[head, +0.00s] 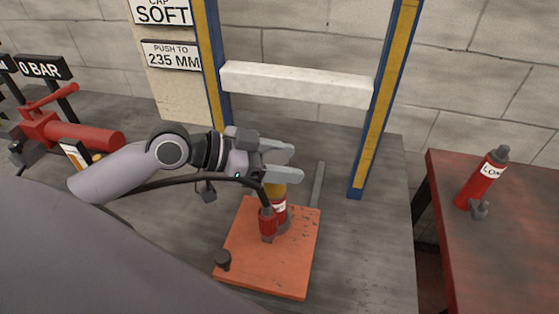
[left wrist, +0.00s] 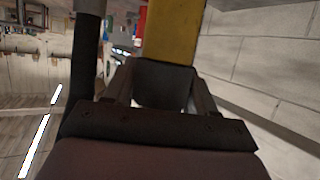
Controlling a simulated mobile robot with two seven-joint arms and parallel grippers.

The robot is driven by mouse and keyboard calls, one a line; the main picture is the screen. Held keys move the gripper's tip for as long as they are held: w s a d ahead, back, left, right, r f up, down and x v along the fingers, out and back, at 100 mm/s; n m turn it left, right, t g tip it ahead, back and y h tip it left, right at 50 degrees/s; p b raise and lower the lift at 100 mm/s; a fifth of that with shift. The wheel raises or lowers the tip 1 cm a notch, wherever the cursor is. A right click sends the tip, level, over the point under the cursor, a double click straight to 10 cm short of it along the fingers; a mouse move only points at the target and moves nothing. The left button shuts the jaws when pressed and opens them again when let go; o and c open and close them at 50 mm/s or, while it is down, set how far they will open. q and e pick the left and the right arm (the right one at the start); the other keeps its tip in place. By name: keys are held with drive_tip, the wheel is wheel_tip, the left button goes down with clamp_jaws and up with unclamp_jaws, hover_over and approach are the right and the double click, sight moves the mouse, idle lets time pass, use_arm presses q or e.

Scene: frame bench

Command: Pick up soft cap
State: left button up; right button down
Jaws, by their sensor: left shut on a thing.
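My left gripper (head: 284,163) reaches in over the orange plate, with its fingers pointing right. In the left wrist view its two fingers are closed on a dark grey piece (left wrist: 164,84), which looks like the soft cap. In the head view the fingers hide most of this piece. A red and yellow cylinder (head: 279,211) stands upright on the orange plate (head: 245,242), just below the gripper. Its top is hidden behind the gripper. My right gripper is in neither view.
A blue and yellow frame with a white crossbar (head: 295,84) stands behind the gripper. A red pump (head: 75,134) is at the left.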

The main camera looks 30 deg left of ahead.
sight(283, 157)
use_arm(q)
wheel_tip(283, 157, up, 20)
drive_tip(key=p, duration=0.2)
idle(0.4)
